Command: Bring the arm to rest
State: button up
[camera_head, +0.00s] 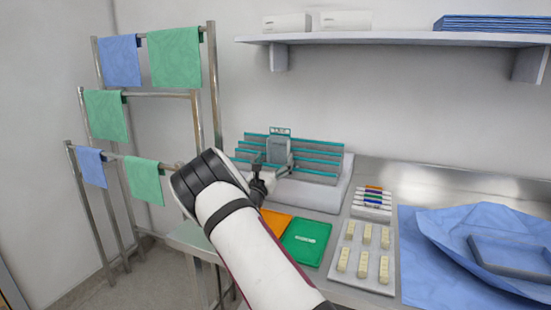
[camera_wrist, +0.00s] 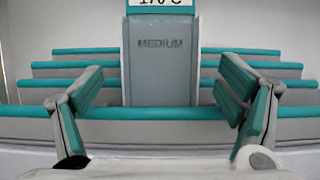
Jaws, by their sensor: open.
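My gripper (camera_head: 264,180) is at the end of my white arm, in front of the grey rack-like unit with teal-edged bars (camera_head: 318,162) on the counter. In the wrist view my gripper (camera_wrist: 160,95) has its two teal-padded fingers spread wide apart with nothing between them. Beyond them stands a grey block marked "MEDIUM" (camera_wrist: 160,60), with a partly cut-off temperature label above. The same block shows in the head view (camera_head: 279,150). My arm hides part of the counter's left side.
A green tray (camera_head: 306,243) and an orange one (camera_head: 276,222) lie near my arm. A white tray of cream pieces (camera_head: 363,258), a marker rack (camera_head: 371,205) and blue wrap (camera_head: 480,235) lie right. A towel rack (camera_head: 213,90) stands left; a shelf (camera_head: 400,39) hangs above.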

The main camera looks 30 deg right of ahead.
jog(key=v, duration=0.6)
jog(key=s+d+r+m+g+p, duration=0.1)
jog(key=s+d+r+m+g, duration=0.3)
jog(key=s, duration=0.3)
jog(key=s+d+r+m+g+p, duration=0.1)
jog(key=s+d+r+m+g, duration=0.15)
jog(key=s+m+g, duration=0.4)
jog(key=s+a+r+m+g+y, duration=0.1)
jog(key=s+m+g+y, duration=0.15)
jog(key=s, duration=0.45)
jog(key=s+r+m+g+y, duration=0.1)
jog(key=s+r+m+y, duration=0.1)
jog(key=s+m, duration=0.35)
jog(key=s+a+r+m+t+y+p, duration=0.1)
jog(key=s+a+y, duration=0.5)
jog(key=s+a, duration=0.7)
jog(key=s+a+r+m+t+y+p, duration=0.2)
jog(key=s+a+m+y, duration=0.4)
jog(key=s+a, duration=0.7)
jog(key=shift+s+t+y+p, duration=0.45)
jog(key=shift+t+y+p, duration=0.2)
jog(key=shift+p, duration=0.15)
jog(key=shift+r, duration=0.1)
